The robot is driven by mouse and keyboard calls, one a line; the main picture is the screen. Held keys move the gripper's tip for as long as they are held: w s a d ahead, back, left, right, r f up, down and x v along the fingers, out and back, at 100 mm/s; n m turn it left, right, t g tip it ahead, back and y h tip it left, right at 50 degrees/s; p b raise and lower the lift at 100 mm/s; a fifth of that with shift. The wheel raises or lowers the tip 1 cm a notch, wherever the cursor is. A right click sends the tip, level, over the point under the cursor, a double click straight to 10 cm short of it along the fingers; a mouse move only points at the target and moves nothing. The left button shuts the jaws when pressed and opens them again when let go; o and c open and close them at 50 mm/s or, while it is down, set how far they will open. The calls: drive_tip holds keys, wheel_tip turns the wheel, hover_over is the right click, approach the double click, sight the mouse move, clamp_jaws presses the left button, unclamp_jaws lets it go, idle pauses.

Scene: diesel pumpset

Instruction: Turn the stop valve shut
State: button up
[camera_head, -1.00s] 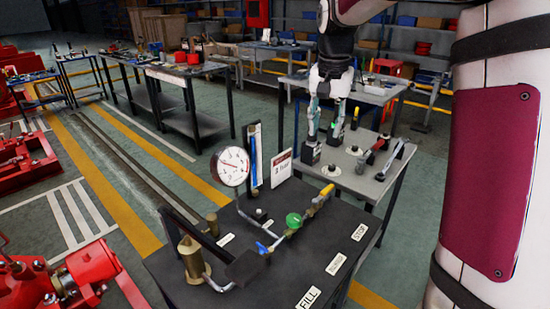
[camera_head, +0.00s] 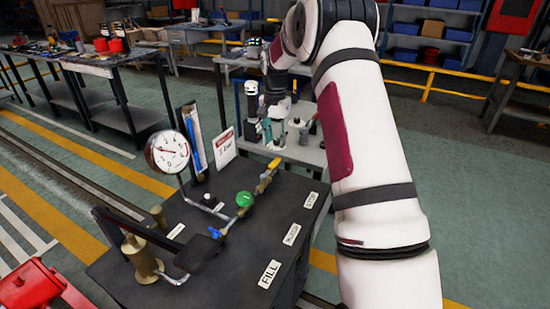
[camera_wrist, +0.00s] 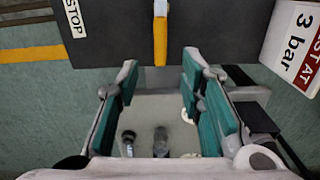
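The stop valve with its yellow lever (camera_head: 268,175) sits at the far end of the pipe on the dark bench top (camera_head: 200,259), in line with the STOP label (camera_head: 311,200). In the wrist view the yellow lever (camera_wrist: 160,34) points straight towards me, beyond the fingertips and centred between them. My gripper (camera_wrist: 160,72) is open and empty, its two teal-padded fingers apart on either side of the lever's line. In the head view my gripper (camera_head: 276,130) is just behind the bench's far edge, apart from the lever.
A green handwheel (camera_head: 244,199) and a blue handle (camera_head: 214,232) sit nearer on the same pipe. A pressure gauge (camera_head: 168,152), a blue-tubed panel (camera_head: 194,138) and a 3 bar sign (camera_head: 223,149) stand left of my gripper. A grey table (camera_head: 305,155) with tools lies behind.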

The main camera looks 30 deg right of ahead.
sight(275, 161)
wheel_tip(275, 161, down, 8)
drive_tip(key=shift+r, duration=0.1)
idle(0.4)
clamp_jaws()
